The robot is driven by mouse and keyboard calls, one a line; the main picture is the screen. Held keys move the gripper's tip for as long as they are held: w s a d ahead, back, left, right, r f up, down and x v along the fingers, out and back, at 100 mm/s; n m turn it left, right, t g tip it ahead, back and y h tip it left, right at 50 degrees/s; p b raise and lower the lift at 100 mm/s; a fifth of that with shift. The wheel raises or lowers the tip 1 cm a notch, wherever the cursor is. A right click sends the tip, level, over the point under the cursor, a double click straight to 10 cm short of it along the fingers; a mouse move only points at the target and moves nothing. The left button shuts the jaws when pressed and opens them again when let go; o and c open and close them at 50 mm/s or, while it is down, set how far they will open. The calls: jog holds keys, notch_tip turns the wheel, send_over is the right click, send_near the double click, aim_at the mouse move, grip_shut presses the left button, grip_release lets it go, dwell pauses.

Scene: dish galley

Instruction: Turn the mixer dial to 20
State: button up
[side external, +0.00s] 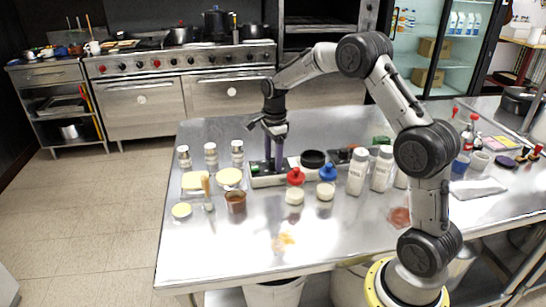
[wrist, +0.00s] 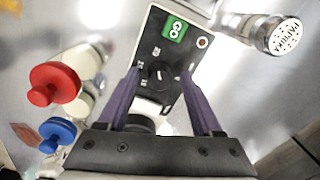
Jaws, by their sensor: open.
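The mixer (side external: 268,181) is a low pale box on the steel table in the side external view. Its black panel shows in the wrist view (wrist: 152,52), with a green GO button (wrist: 174,28) and a small red button (wrist: 203,42). The round black dial (wrist: 160,75) has small white numbers around it, too small to read surely, and I cannot tell its setting. My gripper (wrist: 160,72) is open, pointing down over the panel. Its purple fingers are on either side of the dial; I cannot tell whether they touch it. It also shows in the side external view (side external: 274,158).
A red-knobbed lid (side external: 295,176) and a blue-knobbed lid (side external: 328,173) stand close to the mixer's right. White shakers (side external: 357,171) stand farther right. Spice jars (side external: 211,156) and a brown cup (side external: 236,202) are on the left. The table's front is mostly clear.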

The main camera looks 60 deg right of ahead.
notch_tip(320, 180, up, 14)
jog(key=shift+s+a, duration=0.15)
jog(key=shift+s, duration=0.15)
jog(key=shift+f, duration=0.1)
dwell(0.3)
jog(key=s+a+r+n+t, duration=0.3)
jog(key=s+a+r+n, duration=0.3)
jog(key=s+a+r, duration=0.6)
jog(key=s+a+f+n+t, duration=0.1)
jog(key=s+a+f+n, duration=0.1)
jog(key=s+f+n, duration=0.4)
jog(key=s+a+f+n+t, duration=0.1)
jog(key=s+f+n, duration=0.4)
jog(key=s+n, duration=0.5)
jog(key=shift+s+a+f+n, duration=0.15)
jog(key=shift+a+f+n, duration=0.25)
jog(key=shift+a+n, duration=0.35)
